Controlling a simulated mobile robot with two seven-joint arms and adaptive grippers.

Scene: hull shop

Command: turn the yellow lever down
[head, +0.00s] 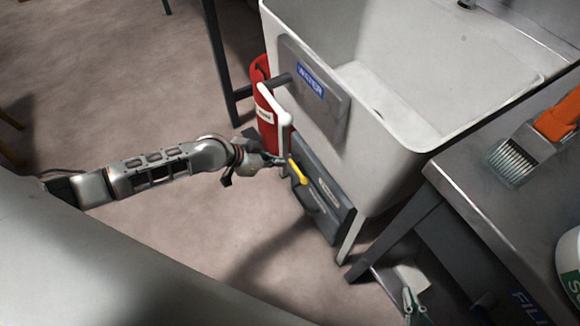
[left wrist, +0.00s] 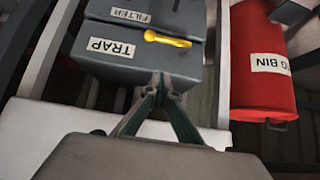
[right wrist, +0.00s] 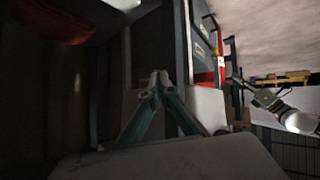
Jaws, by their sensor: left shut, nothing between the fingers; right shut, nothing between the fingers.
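The yellow lever (head: 298,172) sits on the face of a dark grey box (head: 328,204) low under the white sink. My left gripper (head: 280,161) is shut and empty, close to the lever's upper end in the head view. In the left wrist view its fingertips (left wrist: 163,82) appear apart from the lever; contact cannot be told.
The white sink (head: 405,146) and a metal bench (head: 462,170) bound the right. Floor lies open at the left.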

